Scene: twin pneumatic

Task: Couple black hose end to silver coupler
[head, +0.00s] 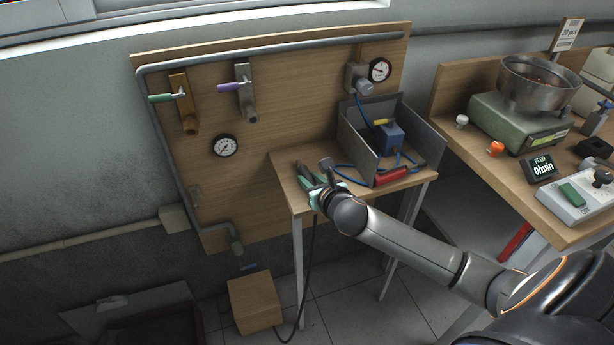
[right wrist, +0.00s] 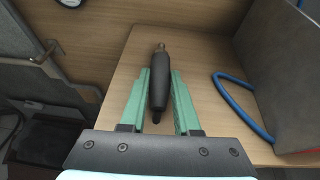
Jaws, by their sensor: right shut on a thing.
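My right gripper (head: 312,180) is over the left part of the small wooden table. In the right wrist view its green fingers (right wrist: 159,100) are shut on the black hose end (right wrist: 158,83), a dark cylinder with a narrow metal tip pointing away from me. The black hose (head: 312,255) hangs from it past the table edge to the floor. The silver coupler (head: 250,115) is on the wooden wall panel, below a valve with a purple lever, up and left of the gripper and apart from it. My left gripper is not in view.
A brass coupler (head: 190,124) with a green-levered valve is further left on the panel (head: 290,80). A gauge (head: 225,146) sits below. A grey open box (head: 425,150) with a blue hose is right of the gripper. A cardboard box (head: 254,303) stands on the floor.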

